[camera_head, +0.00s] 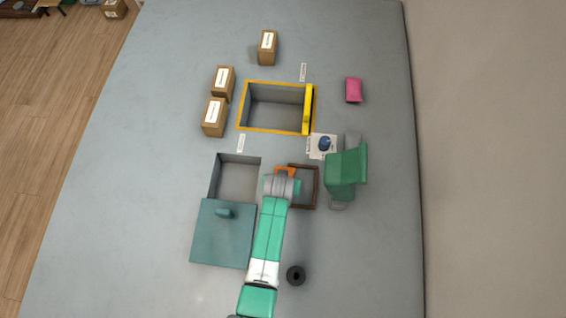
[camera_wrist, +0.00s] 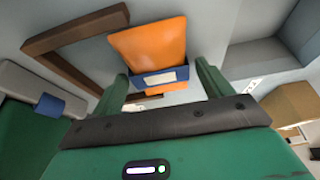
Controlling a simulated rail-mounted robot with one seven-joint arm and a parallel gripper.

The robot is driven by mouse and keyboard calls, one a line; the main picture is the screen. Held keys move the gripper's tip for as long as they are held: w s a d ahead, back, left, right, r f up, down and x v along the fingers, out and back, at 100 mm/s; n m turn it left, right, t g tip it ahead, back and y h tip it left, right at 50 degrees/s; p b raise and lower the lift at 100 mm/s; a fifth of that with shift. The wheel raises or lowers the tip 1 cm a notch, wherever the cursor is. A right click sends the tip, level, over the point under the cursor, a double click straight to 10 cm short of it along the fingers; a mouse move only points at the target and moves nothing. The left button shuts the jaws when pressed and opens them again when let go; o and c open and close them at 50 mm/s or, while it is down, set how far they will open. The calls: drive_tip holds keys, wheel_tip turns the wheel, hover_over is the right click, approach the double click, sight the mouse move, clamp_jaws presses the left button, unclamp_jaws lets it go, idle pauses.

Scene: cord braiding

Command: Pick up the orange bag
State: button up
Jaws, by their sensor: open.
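The orange bag (camera_head: 284,170) lies by the upper left corner of a brown frame (camera_head: 317,188) in the head view, mostly hidden by my gripper (camera_head: 283,186). The wrist view shows the orange bag (camera_wrist: 148,42) with a dark blue band and a white label, beyond and between the two green fingers of my gripper (camera_wrist: 161,72). The fingers are apart, on either side of the banded end. I cannot tell whether they touch it. A brown bar of the frame (camera_wrist: 65,37) runs left of the bag.
A grey open box (camera_head: 213,178) and a teal lid (camera_head: 222,245) are on the left. A yellow-rimmed box (camera_head: 275,132), several cardboard boxes (camera_head: 214,118) and a pink item (camera_head: 354,90) lie farther up. A green object (camera_head: 342,172) stands right of the frame, a black ring (camera_head: 296,281) below.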

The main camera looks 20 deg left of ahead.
drive_tip(key=shift+f, duration=0.2)
drive_tip(key=c, duration=1.1)
drive_tip(key=shift+c, duration=0.2)
drive_tip(key=shift+r, duration=0.15)
drive_tip(key=shift+r, duration=0.3)
wheel_tip(320, 180, up, 4)
drive_tip(key=shift+f+p, duration=0.1)
drive_tip(key=shift+p, duration=1.1)
drive_tip(key=s+d+p, duration=0.1)
drive_tip(key=s, duration=0.4)
drive_tip(key=s+d+p, duration=0.1)
drive_tip(key=s+d, duration=0.1)
drive_tip(key=s, duration=0.3)
drive_tip(key=s+d+r+p, duration=0.1)
drive_tip(key=s+p, duration=0.1)
drive_tip(key=s, duration=0.3)
drive_tip(key=shift+s+d, duration=0.2)
drive_tip(key=shift+d, duration=0.1)
